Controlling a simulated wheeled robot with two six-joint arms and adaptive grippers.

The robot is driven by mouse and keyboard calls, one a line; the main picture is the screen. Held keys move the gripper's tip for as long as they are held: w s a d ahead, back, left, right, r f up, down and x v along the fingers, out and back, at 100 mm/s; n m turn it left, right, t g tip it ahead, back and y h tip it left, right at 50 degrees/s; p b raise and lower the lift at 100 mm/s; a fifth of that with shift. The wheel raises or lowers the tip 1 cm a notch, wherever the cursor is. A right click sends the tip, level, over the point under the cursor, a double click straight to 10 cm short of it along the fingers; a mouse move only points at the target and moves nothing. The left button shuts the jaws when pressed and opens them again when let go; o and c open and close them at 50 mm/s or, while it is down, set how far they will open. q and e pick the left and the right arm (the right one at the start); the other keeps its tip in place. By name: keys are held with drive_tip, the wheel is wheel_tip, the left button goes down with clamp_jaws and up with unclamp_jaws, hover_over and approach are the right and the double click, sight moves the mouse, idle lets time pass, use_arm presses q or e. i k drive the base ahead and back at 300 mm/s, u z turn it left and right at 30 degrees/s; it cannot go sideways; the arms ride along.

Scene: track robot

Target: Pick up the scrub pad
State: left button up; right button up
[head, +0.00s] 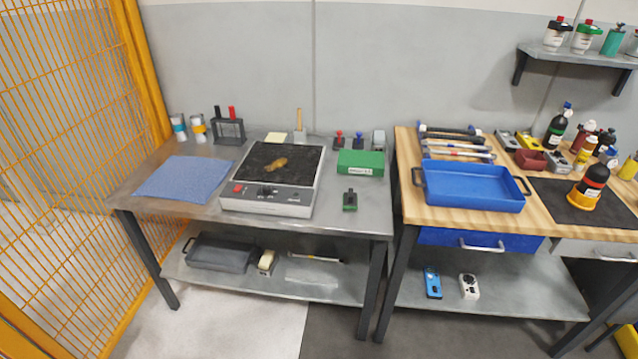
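No item is plainly recognisable as a scrub pad. A small green and dark item (350,201) lies near the front right of the left metal table (335,222); it is too small to identify. A green box (360,163) with a white label sits at the table's right. Neither of my grippers is in view.
A hot plate (268,198) with a brown lump (276,164) on its dark top stands mid-table. A blue cloth (187,179) lies left of it. A blue tray (472,204) sits on the wooden bench. A yellow mesh fence (128,50) bounds the left.

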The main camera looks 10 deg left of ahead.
sight(350, 198)
drive_tip(key=z, duration=0.5)
drive_tip(key=k, duration=0.6)
drive_tip(key=z, duration=1.15)
drive_tip(key=i, duration=1.15)
drive_tip(key=u, duration=0.35)
drive_tip(key=i, duration=0.85)
drive_tip(key=u, duration=0.85)
